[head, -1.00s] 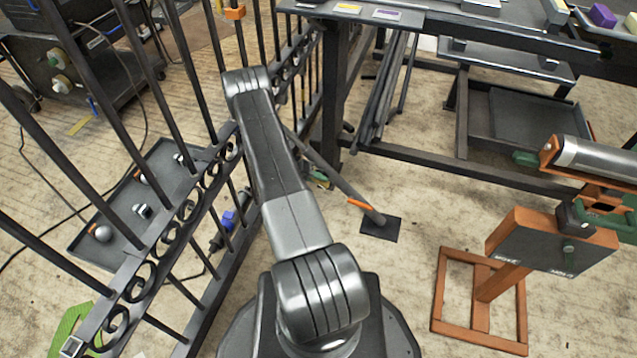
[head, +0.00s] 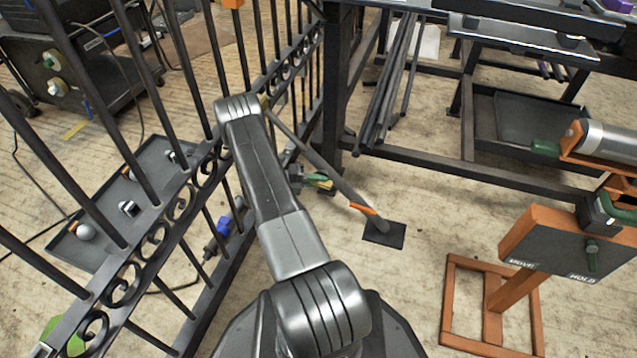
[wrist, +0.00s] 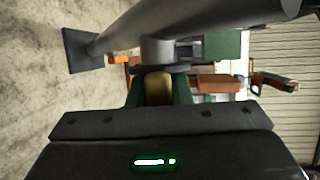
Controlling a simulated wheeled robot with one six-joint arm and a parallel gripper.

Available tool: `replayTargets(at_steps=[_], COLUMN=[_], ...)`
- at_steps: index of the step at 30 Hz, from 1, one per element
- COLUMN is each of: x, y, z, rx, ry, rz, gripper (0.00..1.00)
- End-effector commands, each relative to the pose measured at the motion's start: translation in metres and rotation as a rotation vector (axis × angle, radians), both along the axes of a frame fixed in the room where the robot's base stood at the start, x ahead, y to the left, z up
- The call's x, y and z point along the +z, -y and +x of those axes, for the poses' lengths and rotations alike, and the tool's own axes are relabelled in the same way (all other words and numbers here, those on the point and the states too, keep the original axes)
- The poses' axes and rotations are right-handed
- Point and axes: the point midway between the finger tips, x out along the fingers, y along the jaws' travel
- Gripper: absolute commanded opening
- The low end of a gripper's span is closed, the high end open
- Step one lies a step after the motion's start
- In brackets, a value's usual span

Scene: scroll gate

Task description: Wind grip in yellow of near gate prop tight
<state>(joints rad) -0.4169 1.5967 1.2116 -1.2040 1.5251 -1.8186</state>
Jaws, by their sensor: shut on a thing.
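The near gate prop (head: 337,183) is a grey tube with an orange band, leaning from the dark iron gate (head: 150,220) down to a black foot plate (head: 384,235) on the floor. In the wrist view its tube (wrist: 210,28) crosses the top, with the foot plate (wrist: 82,50) at upper left. My gripper (wrist: 158,98) has green fingers, shut on the yellow grip (wrist: 158,86) just below a grey collar on the prop.
An orange stand with a dark sign panel (head: 570,243) is at right. A dark workbench frame (head: 470,165) with bars and a tray is behind. A tray (head: 125,210) lies beyond the gate bars. Bare floor lies between the foot plate and the stand.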

Motion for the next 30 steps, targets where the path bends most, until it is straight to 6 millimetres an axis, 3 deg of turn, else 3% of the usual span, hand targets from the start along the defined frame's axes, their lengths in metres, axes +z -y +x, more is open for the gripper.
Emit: replayTargets(at_steps=[9,10,12,13,23,30], x=[0.0003,0.0003,0.0003,0.0002,0.0015,0.0081], y=[-0.0009,-0.0009,-0.0008,-0.0008,-0.0001,0.0003], z=[0.0018,0.0018,0.0016,0.0015,0.0007,0.0009], rx=[0.005,0.005,0.004,0.004,0.002,0.001], ry=[0.003,0.003,0.002,0.002,0.004,0.038], rz=[0.002,0.002,0.002,0.002,0.009,0.117], gripper=[0.0,0.24,0.38,0.4,0.4,0.4])
